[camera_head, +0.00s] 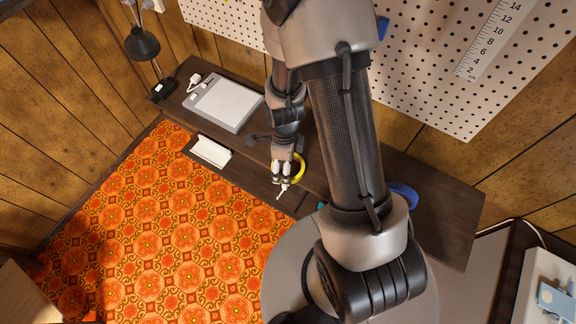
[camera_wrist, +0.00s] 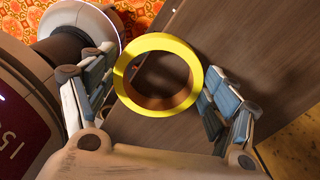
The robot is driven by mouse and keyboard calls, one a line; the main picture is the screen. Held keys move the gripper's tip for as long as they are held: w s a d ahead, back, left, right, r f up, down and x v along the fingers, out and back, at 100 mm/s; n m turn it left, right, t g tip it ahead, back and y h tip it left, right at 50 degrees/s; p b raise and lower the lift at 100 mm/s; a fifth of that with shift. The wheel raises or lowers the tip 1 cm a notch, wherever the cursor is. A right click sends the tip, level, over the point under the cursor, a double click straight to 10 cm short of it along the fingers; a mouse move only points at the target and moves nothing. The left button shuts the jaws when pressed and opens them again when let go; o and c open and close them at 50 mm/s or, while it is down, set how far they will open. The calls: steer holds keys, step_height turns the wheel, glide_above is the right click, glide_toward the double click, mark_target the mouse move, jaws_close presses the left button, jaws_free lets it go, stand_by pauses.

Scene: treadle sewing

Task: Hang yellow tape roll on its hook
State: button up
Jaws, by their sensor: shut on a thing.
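The yellow tape roll (camera_head: 301,168) is at my gripper (camera_head: 283,174), over the dark wooden table in the head view. In the wrist view, the roll (camera_wrist: 160,41) shows as a yellow ring with a brown inner core. It sits between the two fingers, which are shut on its outer sides. The white pegboard (camera_head: 430,75) stands on the wall at the back, apart from the roll. My arm covers part of the board, and I cannot make out the roll's hook.
The dark table (camera_head: 440,205) runs along the wall. A grey-and-white flat device (camera_head: 224,103) and a black lamp (camera_head: 142,44) are on its left part. A white object (camera_head: 211,151) lies near the front edge. A blue object (camera_head: 404,196) shows beside my arm. A ruler (camera_head: 492,38) is on the pegboard.

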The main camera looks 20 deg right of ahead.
step_height(320, 180, up, 20)
steer(key=p, duration=0.7)
stand_by(0.7)
